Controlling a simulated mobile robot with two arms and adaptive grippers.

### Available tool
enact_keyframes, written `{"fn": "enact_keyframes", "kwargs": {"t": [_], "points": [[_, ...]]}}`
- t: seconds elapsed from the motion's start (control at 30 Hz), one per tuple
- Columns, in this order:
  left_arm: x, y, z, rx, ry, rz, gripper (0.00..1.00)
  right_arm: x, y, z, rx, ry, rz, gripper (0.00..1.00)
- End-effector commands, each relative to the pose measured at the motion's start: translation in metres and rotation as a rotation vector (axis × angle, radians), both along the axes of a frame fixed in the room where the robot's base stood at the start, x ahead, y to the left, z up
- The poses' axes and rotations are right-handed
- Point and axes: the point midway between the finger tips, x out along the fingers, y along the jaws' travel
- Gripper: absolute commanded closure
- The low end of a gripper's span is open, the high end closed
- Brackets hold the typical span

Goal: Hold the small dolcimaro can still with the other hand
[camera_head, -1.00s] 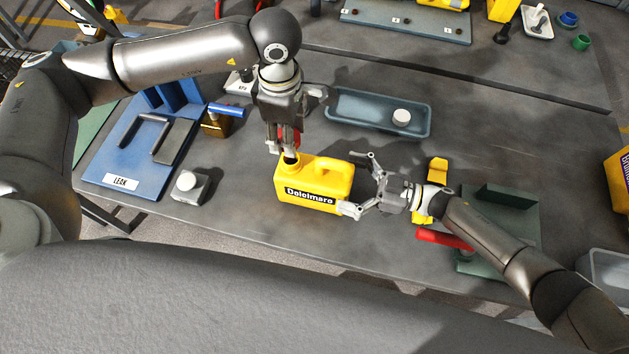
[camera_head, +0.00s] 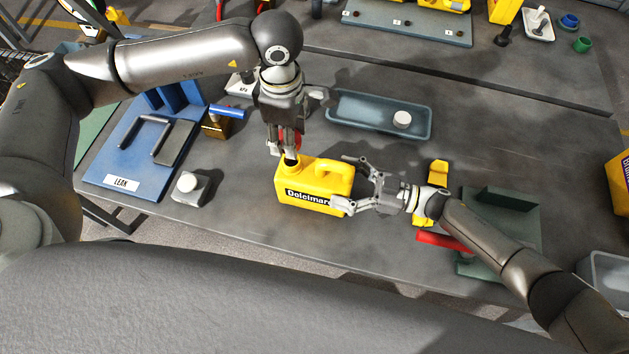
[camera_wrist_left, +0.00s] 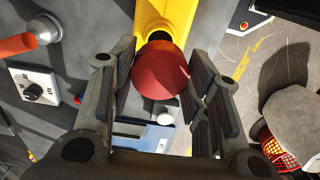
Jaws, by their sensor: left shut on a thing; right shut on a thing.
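The yellow Dolcimaro can (camera_head: 310,177) stands upright on the grey table, its label facing the near edge and its handle on top. My right gripper (camera_head: 342,182) is shut on the right end of the can, one finger on the far side and one on the near label side. My left gripper (camera_head: 283,149) points down over the neck at the can's left end. It is shut on a red cap (camera_wrist_left: 161,70); part of the dark mouth shows beside the cap, and I cannot tell whether they touch.
A blue-grey tray (camera_head: 365,117) with a white cap (camera_head: 402,118) lies behind the can. A blue LEAK stand (camera_head: 121,183) and a small grey block (camera_head: 190,190) are at left. A green fixture (camera_head: 515,215) and red handle (camera_head: 443,240) are at right.

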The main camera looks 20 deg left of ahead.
Motion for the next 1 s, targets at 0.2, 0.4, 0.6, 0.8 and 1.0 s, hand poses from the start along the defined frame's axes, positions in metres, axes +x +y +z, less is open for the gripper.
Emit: {"fn": "enact_keyframes", "kwargs": {"t": [0.2,0.4,0.6,0.8,1.0], "points": [[-0.001,0.0,-0.021,0.0,0.004,0.001,0.66,0.0,0.0,0.0,-0.001,0.0,0.0,0.63],[0.0,0.0,-0.048,0.0,0.002,0.0,0.66,0.0,0.0,0.0,-0.001,0.0,0.0,0.63],[0.0,0.0,-0.05,0.0,0.0,0.0,0.66,0.0,0.0,0.0,-0.001,0.0,-0.001,0.63],[0.0,0.0,-0.05,0.0,0.0,0.0,0.66,0.0,0.0,0.0,-0.001,0.0,-0.001,0.63],[0.0,0.0,-0.052,0.0,0.001,0.0,0.66,0.0,0.0,0.0,-0.001,0.0,-0.001,0.63]]}}
